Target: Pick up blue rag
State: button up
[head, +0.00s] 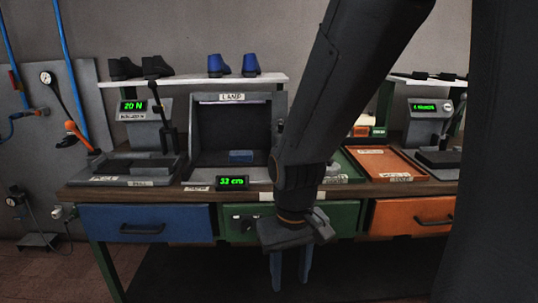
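A small flat blue thing (241,157) lies inside the dark lamp booth (232,130) at the middle of the bench. It may be the blue rag, but it is too small to be sure. My gripper (291,285) hangs pointing down in front of the bench, below the drawer fronts. Its two fingers are apart with nothing visible between them. It is clear of the blue thing, lower and to the right. My arm hides part of the bench right of the booth.
The bench has a blue drawer (146,222), a green drawer (250,222) and an orange drawer (411,216). A press with a green "20 N" display (134,106) stands left. An orange tray (385,164) lies right of my arm. Shoes sit on the shelf (190,79).

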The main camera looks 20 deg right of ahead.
aim_at(234, 156)
jog(key=u, duration=1.6)
jog(key=i, duration=1.15)
jog(key=z, duration=1.3)
